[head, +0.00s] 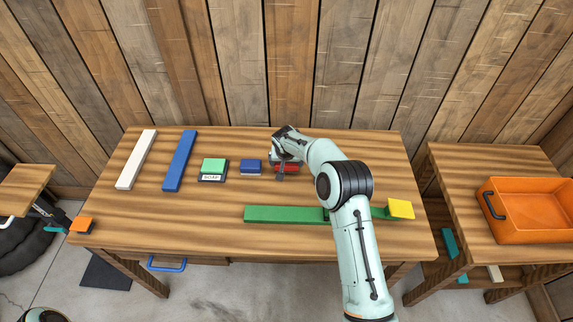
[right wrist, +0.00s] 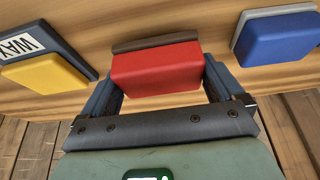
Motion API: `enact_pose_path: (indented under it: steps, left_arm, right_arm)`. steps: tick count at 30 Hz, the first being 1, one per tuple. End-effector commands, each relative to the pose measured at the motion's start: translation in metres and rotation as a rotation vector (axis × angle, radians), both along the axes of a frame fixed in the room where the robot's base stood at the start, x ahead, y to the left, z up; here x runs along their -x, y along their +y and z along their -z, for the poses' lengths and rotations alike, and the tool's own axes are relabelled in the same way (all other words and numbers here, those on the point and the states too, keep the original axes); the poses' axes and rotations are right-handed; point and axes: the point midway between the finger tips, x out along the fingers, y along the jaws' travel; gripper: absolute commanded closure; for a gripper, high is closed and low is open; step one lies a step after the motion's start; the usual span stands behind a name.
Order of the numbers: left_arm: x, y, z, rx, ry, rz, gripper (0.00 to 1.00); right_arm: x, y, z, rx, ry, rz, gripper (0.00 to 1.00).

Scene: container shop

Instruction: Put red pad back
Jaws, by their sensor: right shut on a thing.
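The red pad (head: 290,168) is on the wooden table, right of the blue pad (head: 251,167). My right gripper (head: 281,166) is over it, and the fingers stand on either side of it. In the right wrist view the red pad (right wrist: 155,68) sits between the two fingers of the gripper (right wrist: 160,82), with a brown strip (right wrist: 155,42) along its far edge. Whether the pad touches the table is unclear. My left gripper is not in view.
A green pad (head: 214,165) on a labelled dark base, a blue bar (head: 180,160) and a white bar (head: 137,160) lie left. A long green bar (head: 285,214) and yellow block (head: 400,209) lie in front. An orange bin (head: 530,232) stands right. The wrist view shows a yellow pad (right wrist: 45,73).

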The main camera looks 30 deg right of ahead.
Motion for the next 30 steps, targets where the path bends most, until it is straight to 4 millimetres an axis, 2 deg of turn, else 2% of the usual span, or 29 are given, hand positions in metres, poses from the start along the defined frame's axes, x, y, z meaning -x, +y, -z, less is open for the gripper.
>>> enact_pose_path:
  steps: [1,3,14,15,16,23,26,30]
  left_arm:
    - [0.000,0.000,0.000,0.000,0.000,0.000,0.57]
    - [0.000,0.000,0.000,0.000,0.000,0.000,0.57]
    - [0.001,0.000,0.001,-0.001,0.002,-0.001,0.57]
    - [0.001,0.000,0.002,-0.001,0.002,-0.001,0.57]
    - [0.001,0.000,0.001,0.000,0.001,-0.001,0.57]
    - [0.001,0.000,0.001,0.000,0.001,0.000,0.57]
    - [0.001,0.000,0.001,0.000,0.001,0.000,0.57]
    - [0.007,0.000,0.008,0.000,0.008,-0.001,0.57]
  right_arm:
    - [0.000,0.000,0.009,0.000,0.002,0.000,0.34]
    - [0.000,0.000,0.015,-0.001,0.001,0.001,0.34]
    - [0.000,0.000,0.019,0.001,-0.001,0.000,0.34]
    - [0.000,0.000,0.020,0.000,0.000,0.000,0.02]
    - [0.000,0.000,0.020,0.000,0.000,0.000,0.00]
    - [0.000,0.000,0.018,0.000,-0.001,0.001,0.00]
    - [0.001,0.001,0.010,0.000,-0.003,0.001,0.00]
    - [0.009,0.006,-0.010,0.001,-0.004,-0.001,0.00]
